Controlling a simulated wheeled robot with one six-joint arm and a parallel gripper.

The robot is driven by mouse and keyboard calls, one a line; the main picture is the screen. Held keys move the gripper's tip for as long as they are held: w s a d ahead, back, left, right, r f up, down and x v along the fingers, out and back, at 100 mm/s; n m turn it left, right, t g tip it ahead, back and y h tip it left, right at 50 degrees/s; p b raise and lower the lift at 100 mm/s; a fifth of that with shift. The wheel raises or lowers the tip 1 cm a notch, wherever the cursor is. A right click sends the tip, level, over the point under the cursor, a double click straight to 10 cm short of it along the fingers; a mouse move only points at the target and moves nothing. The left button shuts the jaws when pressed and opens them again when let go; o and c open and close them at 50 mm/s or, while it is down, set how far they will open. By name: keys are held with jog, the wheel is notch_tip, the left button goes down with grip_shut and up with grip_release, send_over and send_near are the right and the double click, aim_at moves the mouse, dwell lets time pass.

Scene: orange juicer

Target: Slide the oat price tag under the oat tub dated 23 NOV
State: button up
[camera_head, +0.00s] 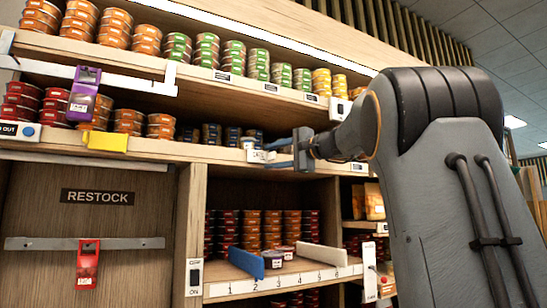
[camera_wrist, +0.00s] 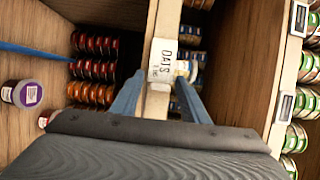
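A white price tag (camera_wrist: 163,60) reading OATS sits at the wooden shelf edge in the wrist view; it shows small and pale in the head view (camera_head: 257,156). My gripper (camera_wrist: 160,82) has its two blue fingers apart, with the tag between or just beyond the tips. The gripper also shows in the head view (camera_head: 279,153), in front of the middle shelf edge. A tub with a pale label (camera_wrist: 184,68) is close behind the tag, partly hidden. Dark blue tubs (camera_head: 211,133) stand on that shelf. I cannot read a date on any tub.
Below, a lower bay holds stacked red and orange tubs (camera_head: 250,230), a purple-lidded tub (camera_head: 272,260), a blue divider (camera_head: 246,262) and a white divider (camera_head: 321,255). Green tubs (camera_head: 234,55) line the upper shelf. A yellow tag (camera_head: 107,141) and a purple holder (camera_head: 83,94) are left.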

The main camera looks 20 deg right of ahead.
jog(key=b+v, duration=0.2)
jog(key=v, duration=0.6)
jog(key=shift+w+a+r, duration=0.1)
dwell(0.5)
